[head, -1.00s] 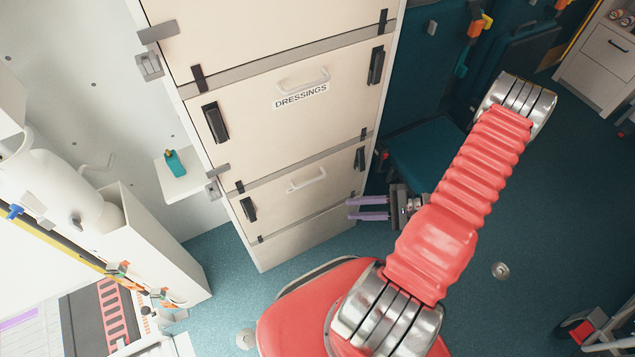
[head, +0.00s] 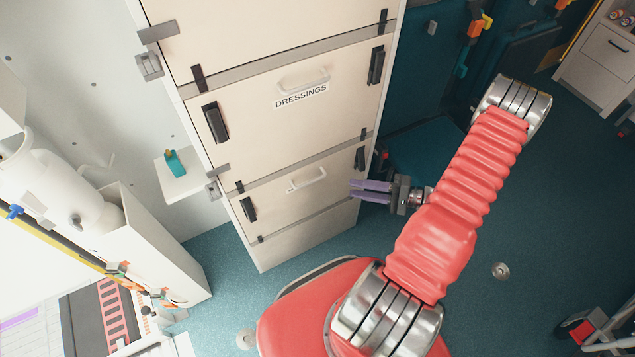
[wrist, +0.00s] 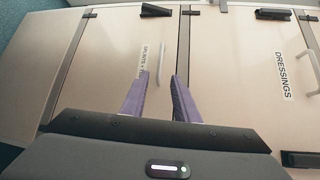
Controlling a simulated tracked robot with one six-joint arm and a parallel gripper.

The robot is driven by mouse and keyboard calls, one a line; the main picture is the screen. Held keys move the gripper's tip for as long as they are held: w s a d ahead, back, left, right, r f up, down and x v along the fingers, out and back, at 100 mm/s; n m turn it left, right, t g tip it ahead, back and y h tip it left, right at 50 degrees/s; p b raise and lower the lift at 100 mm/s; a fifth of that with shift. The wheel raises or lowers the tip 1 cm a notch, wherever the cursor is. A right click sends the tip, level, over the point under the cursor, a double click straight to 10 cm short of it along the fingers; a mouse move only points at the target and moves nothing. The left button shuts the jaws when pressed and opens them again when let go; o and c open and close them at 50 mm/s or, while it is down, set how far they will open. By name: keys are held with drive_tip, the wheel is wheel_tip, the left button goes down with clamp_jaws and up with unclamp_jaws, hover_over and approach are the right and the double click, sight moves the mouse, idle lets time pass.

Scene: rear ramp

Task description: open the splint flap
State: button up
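The splint flap (head: 275,203) is the cream panel below the DRESSINGS flap in the head view, closed flush in the cabinet. Its white bar handle (head: 306,180) is at its upper middle, with dark latches at both sides. In the wrist view the flap (wrist: 115,70) has a partly hidden label starting "SPLINTS" (wrist: 145,62), beside the handle (wrist: 160,62). My gripper (head: 352,189) has purple fingers, parted and empty, just right of the handle in the head view. In the wrist view its fingers (wrist: 160,76) point at the handle, which shows between the tips. I see no clear contact.
The DRESSINGS flap (head: 290,115) is closed above, with its own handle. A small white shelf with a teal bottle (head: 174,163) stands left of the cabinet. A white box unit (head: 155,245) is at the left. Blue floor (head: 540,200) is open at the right.

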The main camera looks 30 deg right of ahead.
drive_tip(key=x, duration=1.3)
drive_tip(key=shift+a, duration=0.2)
drive_tip(key=shift+w+f, duration=0.1)
drive_tip(key=shift+w, duration=0.05)
clamp_jaws()
idle(0.4)
